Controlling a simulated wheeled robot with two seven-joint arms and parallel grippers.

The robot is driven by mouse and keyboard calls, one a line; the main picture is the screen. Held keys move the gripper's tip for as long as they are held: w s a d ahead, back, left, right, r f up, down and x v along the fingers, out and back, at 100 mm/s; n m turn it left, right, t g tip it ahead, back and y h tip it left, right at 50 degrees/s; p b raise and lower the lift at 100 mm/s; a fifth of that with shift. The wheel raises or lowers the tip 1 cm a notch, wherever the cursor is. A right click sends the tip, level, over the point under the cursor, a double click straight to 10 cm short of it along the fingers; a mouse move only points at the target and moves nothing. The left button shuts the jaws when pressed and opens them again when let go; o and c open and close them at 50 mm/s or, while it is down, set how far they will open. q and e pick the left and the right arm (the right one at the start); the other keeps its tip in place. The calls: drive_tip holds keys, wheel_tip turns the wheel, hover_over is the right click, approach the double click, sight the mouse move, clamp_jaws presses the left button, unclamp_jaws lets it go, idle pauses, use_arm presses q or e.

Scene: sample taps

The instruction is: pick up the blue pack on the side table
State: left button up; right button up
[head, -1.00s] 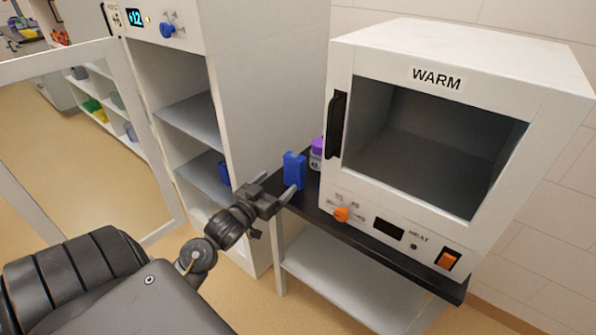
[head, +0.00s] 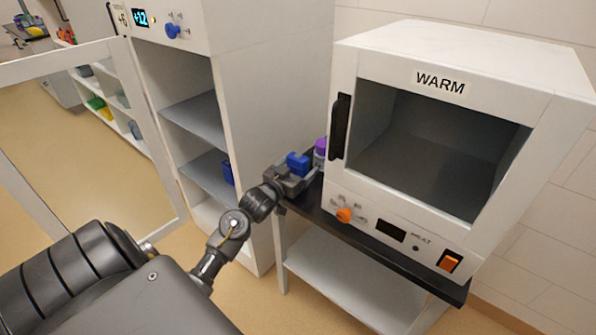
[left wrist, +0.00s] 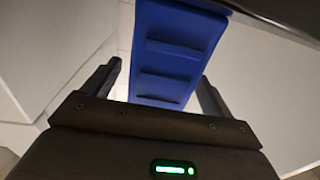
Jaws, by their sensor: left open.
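The blue pack (head: 298,161) stands on the left end of the black-topped side table (head: 378,240), beside the white WARM box. In the left wrist view the blue pack (left wrist: 172,50) shows large, with ridges across its face. My left gripper (head: 297,176) is at the pack, its fingers open on either side of it. In the left wrist view the open fingers (left wrist: 158,88) flank the pack's near end, with gaps visible on both sides. The gripper hides the pack's lower part in the head view. My right gripper is not in view.
The WARM box (head: 450,130) fills most of the table, close to the right. A purple-capped container (head: 320,150) stands just behind the pack. An open white cabinet (head: 240,90) with another blue item (head: 228,172) on a shelf stands to the left.

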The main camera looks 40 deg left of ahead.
use_arm(q)
drive_tip(key=shift+c, duration=0.3)
drive_tip(key=c, duration=1.1)
drive_tip(key=shift+r, duration=0.15)
